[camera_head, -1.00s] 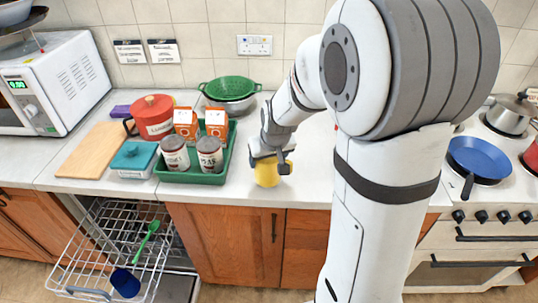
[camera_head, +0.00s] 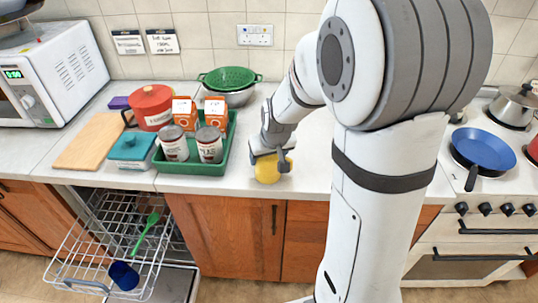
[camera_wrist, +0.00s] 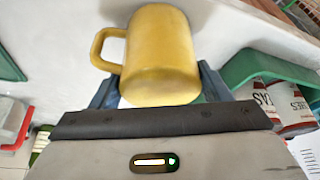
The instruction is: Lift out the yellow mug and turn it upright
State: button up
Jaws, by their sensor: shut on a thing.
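The yellow mug (camera_head: 267,170) is in my gripper (camera_head: 270,158), over the front part of the counter, to the right of the green tray. In the wrist view the mug (camera_wrist: 161,55) lies between the two blue-grey fingers (camera_wrist: 160,92), with its handle (camera_wrist: 105,50) pointing left. My gripper is shut on the mug's body. No opening of the mug shows in either view. In the head view my gripper hides its upper part. I cannot tell whether the mug touches the counter.
The green tray (camera_head: 190,170) with cans and cartons stands close on the left. The pulled-out dishwasher rack (camera_head: 85,262) is at lower left, holding a blue mug (camera_head: 124,275) and a green utensil (camera_head: 146,231). The stove with a blue pan (camera_head: 484,150) is at right.

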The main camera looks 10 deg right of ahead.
jog(key=shift+f, duration=0.2)
jog(key=o, duration=1.3)
jog(key=v, duration=0.8)
jog(key=shift+b, duration=0.35)
jog(key=shift+m+g, duration=0.5)
jog(key=shift+g, duration=0.2)
jog(key=s, duration=0.6)
jog(key=s+r, duration=0.1)
jog(key=s, duration=0.5)
jog(key=s+r, duration=0.1)
jog(key=s, duration=0.5)
jog(key=shift+a+r, duration=0.1)
